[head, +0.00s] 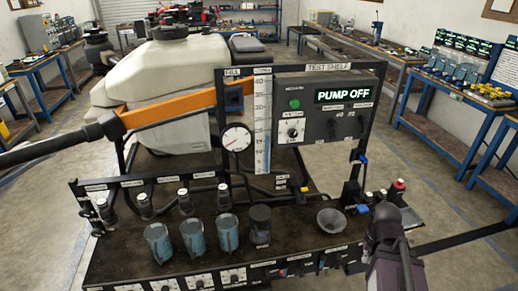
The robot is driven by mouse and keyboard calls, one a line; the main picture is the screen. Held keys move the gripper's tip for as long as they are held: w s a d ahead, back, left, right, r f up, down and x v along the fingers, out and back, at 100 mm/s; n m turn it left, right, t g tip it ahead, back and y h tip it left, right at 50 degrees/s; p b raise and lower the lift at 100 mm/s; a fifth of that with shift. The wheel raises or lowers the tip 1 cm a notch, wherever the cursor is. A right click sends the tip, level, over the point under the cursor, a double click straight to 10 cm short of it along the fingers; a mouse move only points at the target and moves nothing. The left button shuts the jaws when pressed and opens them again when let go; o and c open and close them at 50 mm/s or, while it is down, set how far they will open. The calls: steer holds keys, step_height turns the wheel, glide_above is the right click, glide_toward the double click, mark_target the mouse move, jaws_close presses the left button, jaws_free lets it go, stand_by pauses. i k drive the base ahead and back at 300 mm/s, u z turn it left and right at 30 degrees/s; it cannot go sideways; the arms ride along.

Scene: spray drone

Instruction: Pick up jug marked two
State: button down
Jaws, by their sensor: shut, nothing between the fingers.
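Three blue translucent jugs stand upright in a row on the dark bench: a left jug (158,243), a middle jug (195,238) and a right jug (228,233). Their marks are too small to read, so I cannot tell which is marked two. My gripper (385,212) is at the lower right, at the end of my dark arm. It is shut and empty, well to the right of the jugs and touching none of them.
A dark cup (260,224) stands right of the jugs, and a grey funnel (331,221) lies between it and my gripper. Behind the jugs are nozzles on a rail, a gauge (236,138) and the pump panel (322,112), reading PUMP OFF. An orange boom (170,107) crosses the upper left.

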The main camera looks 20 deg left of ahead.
mark_target(192, 229)
steer(key=u, duration=1.4)
steer(key=k, duration=0.6)
steer(key=u, duration=0.1)
steer(key=i, duration=0.6)
